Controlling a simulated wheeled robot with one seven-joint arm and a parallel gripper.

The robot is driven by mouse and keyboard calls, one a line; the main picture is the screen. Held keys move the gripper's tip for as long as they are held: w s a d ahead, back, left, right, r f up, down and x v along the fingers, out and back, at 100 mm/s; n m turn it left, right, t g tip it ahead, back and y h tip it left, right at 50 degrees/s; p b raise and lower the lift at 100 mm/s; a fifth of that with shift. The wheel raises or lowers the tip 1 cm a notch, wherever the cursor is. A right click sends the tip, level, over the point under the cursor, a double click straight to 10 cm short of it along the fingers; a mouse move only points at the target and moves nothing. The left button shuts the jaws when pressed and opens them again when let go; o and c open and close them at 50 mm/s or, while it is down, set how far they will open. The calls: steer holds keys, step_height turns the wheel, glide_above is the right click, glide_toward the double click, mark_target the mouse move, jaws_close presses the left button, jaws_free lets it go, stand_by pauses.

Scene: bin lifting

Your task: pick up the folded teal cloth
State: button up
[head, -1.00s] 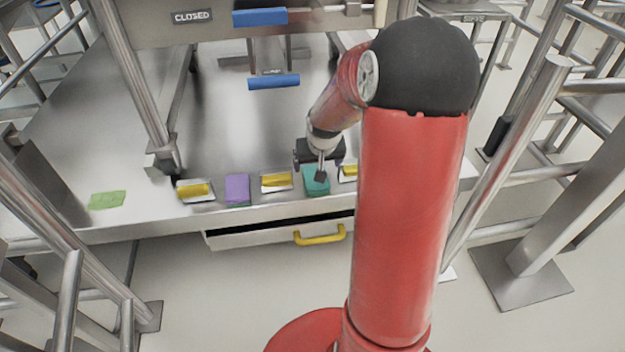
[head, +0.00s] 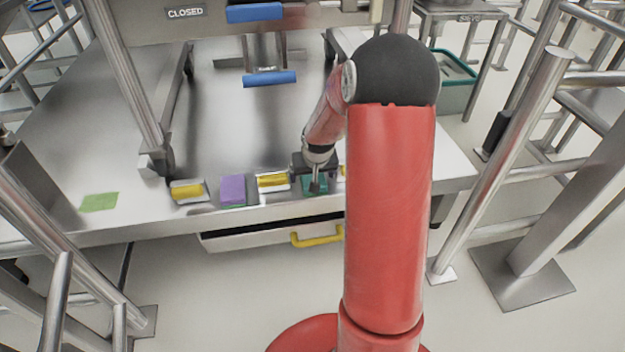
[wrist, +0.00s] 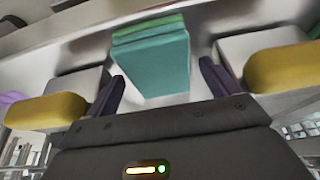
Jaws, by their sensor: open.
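The folded teal cloth (head: 313,189) lies near the front edge of the steel table, mostly hidden by my gripper in the head view. In the wrist view the teal cloth (wrist: 152,68) shows as a block with a greener layer along its far edge. My gripper (wrist: 160,88) is open, with one dark finger on each side of the near part of the cloth. The fingers appear apart from the cloth; their exact height over the table is hard to tell. In the head view my gripper (head: 315,187) is right over the cloth.
Yellow-topped blocks stand close on both sides, one at left (wrist: 48,110) and one at right (wrist: 283,66). A purple cloth (head: 233,189) and another yellow-topped block (head: 188,191) are farther left. A green sheet (head: 99,202) lies at far left. A drawer with a yellow handle (head: 317,236) is below.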

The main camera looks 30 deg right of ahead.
steer(key=shift+f, duration=0.3)
stand_by(0.4)
steer(key=c, duration=1.1)
steer(key=shift+o, duration=0.2)
steer(key=shift+r, duration=0.15)
step_height(320, 180, up, 10)
steer(key=p, duration=0.3)
steer(key=shift+r, duration=0.15)
